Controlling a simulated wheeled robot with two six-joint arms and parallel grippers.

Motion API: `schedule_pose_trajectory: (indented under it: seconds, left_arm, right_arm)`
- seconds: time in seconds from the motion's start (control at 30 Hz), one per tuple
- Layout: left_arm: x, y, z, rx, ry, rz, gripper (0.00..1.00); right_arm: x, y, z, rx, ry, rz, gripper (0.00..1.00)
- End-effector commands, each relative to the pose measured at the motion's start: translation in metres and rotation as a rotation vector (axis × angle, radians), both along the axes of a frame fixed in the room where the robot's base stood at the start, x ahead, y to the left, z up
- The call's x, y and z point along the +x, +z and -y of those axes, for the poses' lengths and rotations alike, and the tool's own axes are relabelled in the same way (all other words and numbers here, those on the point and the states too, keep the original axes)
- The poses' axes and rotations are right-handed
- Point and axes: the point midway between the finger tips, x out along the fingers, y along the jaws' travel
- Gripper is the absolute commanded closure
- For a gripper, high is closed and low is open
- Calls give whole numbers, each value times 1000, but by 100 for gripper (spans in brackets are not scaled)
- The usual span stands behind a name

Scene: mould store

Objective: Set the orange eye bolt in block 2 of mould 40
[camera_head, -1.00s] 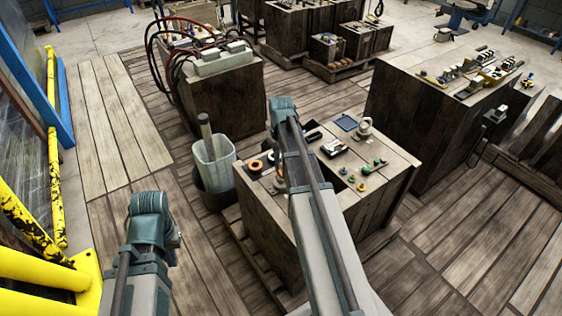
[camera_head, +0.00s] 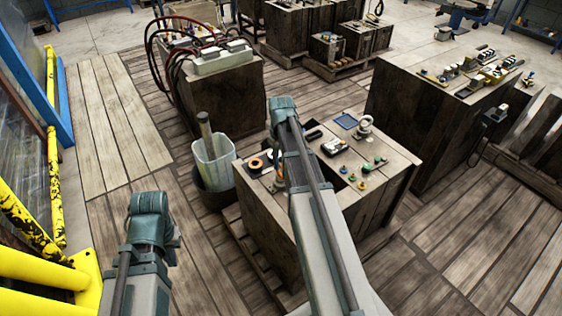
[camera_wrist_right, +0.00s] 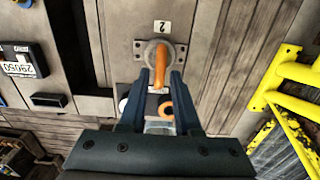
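In the right wrist view an orange eye bolt (camera_wrist_right: 159,66) stands between the two blue fingertips of my right gripper (camera_wrist_right: 160,80), which look closed on it. It is over a round grey metal seat (camera_wrist_right: 172,49), beside a white label marked 2 (camera_wrist_right: 162,26). I cannot tell whether the bolt is down in the seat; its lower end is hidden. In the head view my right arm crosses in front of the wooden block (camera_head: 265,222), and its fingers are hidden. My left gripper (camera_head: 150,218) is at the lower left, away from the block; its fingers cannot be made out.
The block top holds several small knobs (camera_head: 363,169), a grey ring-shaped fitting (camera_head: 364,125) and a blue tray (camera_head: 346,121). A pale bin (camera_head: 214,160) stands left of it. A hose-covered block (camera_head: 222,90) is behind. Yellow rails (camera_head: 35,270) are at the left. Plank floor is open in front.

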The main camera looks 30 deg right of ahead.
Motion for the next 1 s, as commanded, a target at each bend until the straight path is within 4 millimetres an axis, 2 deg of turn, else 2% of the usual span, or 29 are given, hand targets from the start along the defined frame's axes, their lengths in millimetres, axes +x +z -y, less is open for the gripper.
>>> schedule_pose_trajectory:
  seconds: [0.03, 0.1, 0.57, 0.77, 1.0]
  left_arm:
    - [0, 0, 0, 0, 0, 0, 100]
    - [0, 0, 0, 0, 0, 0, 100]
    - [0, 5, 0, 0, 0, 0, 100]
    - [0, 23, 0, 0, 0, 0, 100]
    - [0, 58, 0, 0, 0, 0, 100]
  right_arm:
    - [0, 0, 0, 0, 0, 0, 57]
    - [0, 0, 0, 0, 0, 0, 45]
    - [0, 5, 0, 0, 0, 0, 45]
    - [0, 23, 0, 0, 0, 0, 45]
    - [0, 58, 0, 0, 0, 0, 45]
